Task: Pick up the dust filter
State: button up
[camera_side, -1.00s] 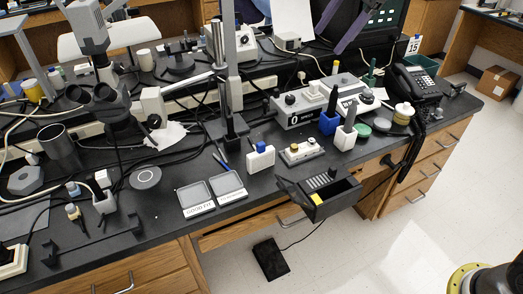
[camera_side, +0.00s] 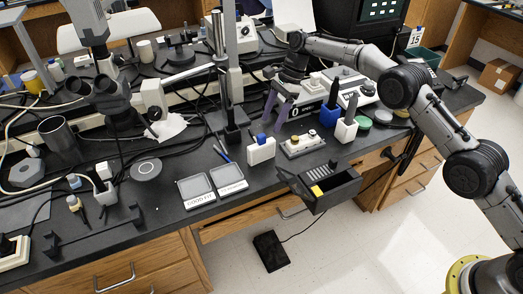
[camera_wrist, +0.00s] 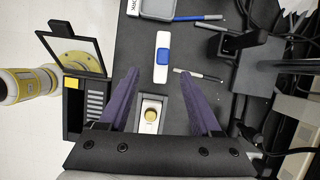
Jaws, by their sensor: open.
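I cannot tell for sure which thing is the dust filter. My gripper (camera_side: 276,112) is open above the bench, with its purple fingers pointing down. It also shows in the wrist view (camera_wrist: 168,92), with nothing between its fingertips. A small grey device with a round yellow knob (camera_wrist: 149,114) shows between the fingers, below them; it lies on the bench in the side view (camera_side: 303,144). A white block with a blue top (camera_side: 261,151) stands to its left. It shows beyond the fingertips in the wrist view (camera_wrist: 162,74).
A black box (camera_side: 335,190) with a yellow piece (camera_side: 317,190) juts out at the bench's front edge. Two grey trays (camera_side: 194,186) lie at the left. A metal post (camera_side: 231,75) rises close left of my gripper.

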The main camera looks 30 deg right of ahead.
aim_at(258, 149)
jog(key=x, duration=0.6)
jog(key=shift+f, duration=0.1)
jog(key=shift+a+x, duration=0.25)
jog(key=shift+x, duration=2.45)
jog(key=shift+w, duration=0.15)
grip_shut()
